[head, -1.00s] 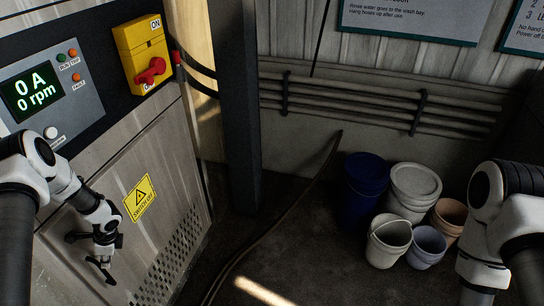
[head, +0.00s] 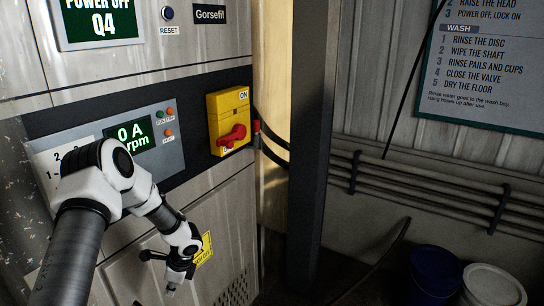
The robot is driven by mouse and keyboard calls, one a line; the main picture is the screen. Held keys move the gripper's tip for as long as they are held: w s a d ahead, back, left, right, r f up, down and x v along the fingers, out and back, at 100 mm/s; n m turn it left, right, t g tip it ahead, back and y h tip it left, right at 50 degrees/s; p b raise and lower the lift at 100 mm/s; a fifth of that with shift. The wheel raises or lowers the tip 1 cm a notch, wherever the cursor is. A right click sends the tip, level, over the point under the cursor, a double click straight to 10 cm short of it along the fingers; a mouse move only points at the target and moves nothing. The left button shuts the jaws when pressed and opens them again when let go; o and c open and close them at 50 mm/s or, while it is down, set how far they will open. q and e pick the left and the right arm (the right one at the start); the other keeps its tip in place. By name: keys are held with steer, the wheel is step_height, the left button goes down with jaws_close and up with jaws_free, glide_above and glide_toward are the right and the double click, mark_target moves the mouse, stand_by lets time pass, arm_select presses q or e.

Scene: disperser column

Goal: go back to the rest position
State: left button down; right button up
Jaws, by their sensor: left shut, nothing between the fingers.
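My left arm reaches in from the lower left. Its left gripper (head: 175,280) is shut and empty, pointing down in front of the lower cabinet door. It partly covers the yellow warning sticker (head: 204,248). I cannot tell from this view how near it is to the door. My right gripper is out of view. The cabinet carries a red rotary handle (head: 233,136) on a yellow switch box (head: 228,118), right of a green display (head: 132,137) reading 0 A and partly covered rpm.
A dark post (head: 314,140) stands right of the cabinet. A blue bucket (head: 433,272) and a pale bucket (head: 492,285) are on the floor at lower right. Pipes (head: 440,195) run along the wall. A wash instruction board (head: 485,70) hangs above them.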

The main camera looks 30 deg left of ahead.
arm_select(q)
steer(key=s+d+f+n+g+h+b, duration=0.1)
steer(key=s+d+f+n+h, duration=0.1)
steer(key=s+d+f, duration=0.5)
steer(key=s+d+f+n+h+b, duration=0.1)
steer(key=s+d+f+n+b, duration=0.15)
steer(key=s+d, duration=0.85)
steer(key=s+d+f+n+g+h+b, duration=0.1)
steer(key=s+d+f+n+h, duration=0.2)
steer(key=s+d, duration=0.7)
steer(key=w+d+n+t+y, duration=0.1)
steer(key=w+n+t, duration=0.3)
steer(key=w, duration=0.4)
steer(key=shift+f+n+y, duration=0.3)
steer(key=shift+n+y, duration=0.2)
steer(key=shift+n, duration=0.25)
steer(key=shift+d, duration=0.15)
